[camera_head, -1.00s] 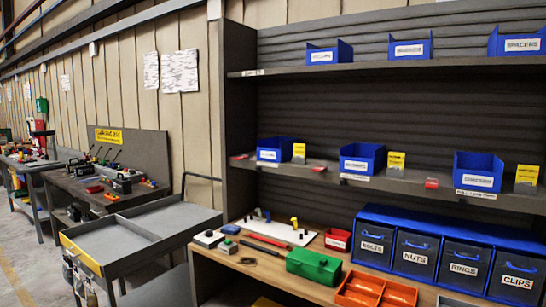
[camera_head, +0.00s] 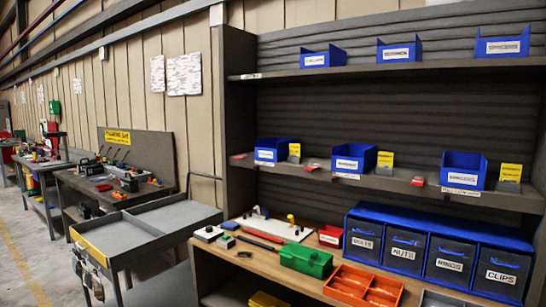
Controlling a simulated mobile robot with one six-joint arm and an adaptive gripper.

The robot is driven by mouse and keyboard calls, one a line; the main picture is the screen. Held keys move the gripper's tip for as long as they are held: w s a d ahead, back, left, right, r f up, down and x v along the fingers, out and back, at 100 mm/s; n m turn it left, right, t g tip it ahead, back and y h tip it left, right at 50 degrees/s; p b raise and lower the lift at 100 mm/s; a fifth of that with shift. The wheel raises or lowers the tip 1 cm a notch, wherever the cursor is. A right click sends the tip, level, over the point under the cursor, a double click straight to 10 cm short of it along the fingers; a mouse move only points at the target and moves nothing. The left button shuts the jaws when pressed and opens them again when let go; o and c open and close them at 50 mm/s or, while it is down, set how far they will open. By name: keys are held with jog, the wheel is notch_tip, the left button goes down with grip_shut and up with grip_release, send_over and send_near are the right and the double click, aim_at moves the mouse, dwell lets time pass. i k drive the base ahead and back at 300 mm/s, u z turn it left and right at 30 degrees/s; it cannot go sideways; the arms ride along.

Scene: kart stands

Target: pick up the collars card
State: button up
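Three yellow cards stand on the middle shelf, each just right of a blue bin: a left card (camera_head: 294,153), a middle card (camera_head: 385,163) and a right card (camera_head: 510,177). Their print is too small to read, so I cannot tell which is the collars card. The bins beside them are a left bin (camera_head: 272,150), a middle bin (camera_head: 354,158) and a right bin (camera_head: 463,170), with white labels that are blurred. A top-shelf bin (camera_head: 322,58) at the left has a label that may read collars, but it is unclear. My gripper is not in view.
Below the shelves is a wooden bench top (camera_head: 262,268) with a green box (camera_head: 306,261), an orange tray (camera_head: 362,285), a red bin (camera_head: 331,236) and a blue drawer unit (camera_head: 440,226). A grey cart (camera_head: 140,236) stands left of it. Concrete floor (camera_head: 35,255) is clear at the far left.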

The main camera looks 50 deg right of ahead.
aim_at(295, 149)
jog(key=u, duration=1.25)
jog(key=k, duration=0.7)
jog(key=z, duration=1.65)
